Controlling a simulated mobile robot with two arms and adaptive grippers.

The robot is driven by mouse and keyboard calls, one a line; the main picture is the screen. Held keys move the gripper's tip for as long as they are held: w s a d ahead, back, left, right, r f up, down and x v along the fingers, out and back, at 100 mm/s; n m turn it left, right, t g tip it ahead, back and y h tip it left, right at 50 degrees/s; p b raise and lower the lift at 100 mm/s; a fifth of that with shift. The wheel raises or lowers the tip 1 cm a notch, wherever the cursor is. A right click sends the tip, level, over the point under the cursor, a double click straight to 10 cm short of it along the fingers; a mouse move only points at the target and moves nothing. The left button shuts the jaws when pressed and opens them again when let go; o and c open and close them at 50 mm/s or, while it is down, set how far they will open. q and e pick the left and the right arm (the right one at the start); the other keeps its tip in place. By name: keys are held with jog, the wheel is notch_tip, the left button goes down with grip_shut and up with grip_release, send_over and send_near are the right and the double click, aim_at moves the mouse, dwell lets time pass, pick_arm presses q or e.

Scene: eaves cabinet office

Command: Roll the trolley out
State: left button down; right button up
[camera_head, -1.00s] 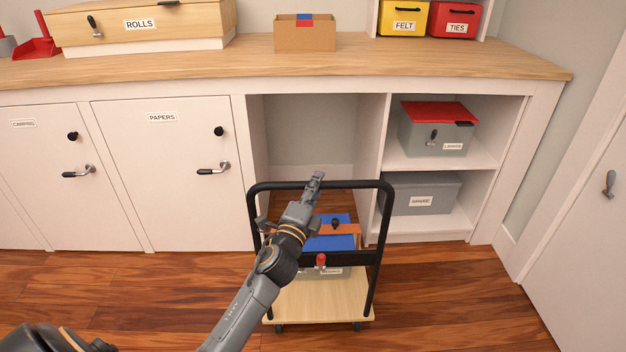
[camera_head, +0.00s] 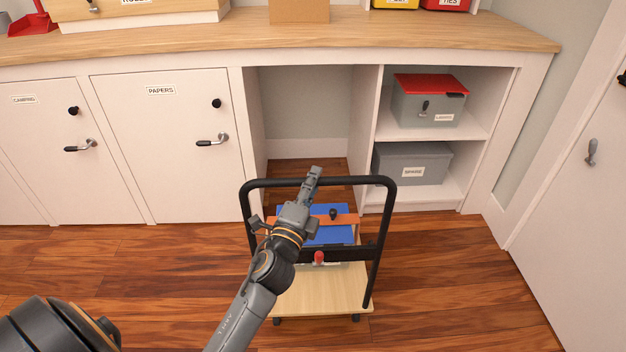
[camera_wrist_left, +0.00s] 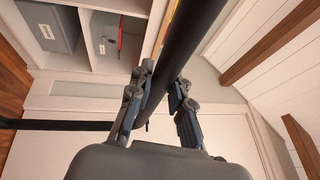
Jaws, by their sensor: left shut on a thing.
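The trolley (camera_head: 345,294) has a pale wooden deck and a black tubular handle frame. It stands on the wood floor in front of the open bay (camera_head: 305,110) in the cabinet. A grey box with a blue and orange top (camera_head: 325,236) rides on it, partly hidden by the frame and my arm. My left gripper (camera_head: 313,180) is shut on the handle's top bar (camera_head: 345,181), left of the bar's right corner. In the left wrist view the black bar (camera_wrist_left: 190,40) runs between the fingers (camera_wrist_left: 160,100). My right gripper is not in view.
Cabinet doors, one labelled PAPERS (camera_head: 165,145), are closed left of the bay. Shelves right of it hold a red-lidded grey box (camera_head: 425,108) and another grey box (camera_head: 410,165). A white door (camera_head: 575,210) stands far right. Floor (camera_head: 450,290) right of the trolley is clear.

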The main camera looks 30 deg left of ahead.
pick_arm(q)
jog(key=c, duration=1.2)
grip_release()
jog(key=shift+s, duration=0.1)
jog(key=v, duration=0.7)
jog(key=shift+s, duration=0.15)
jog(key=shift+f, duration=0.15)
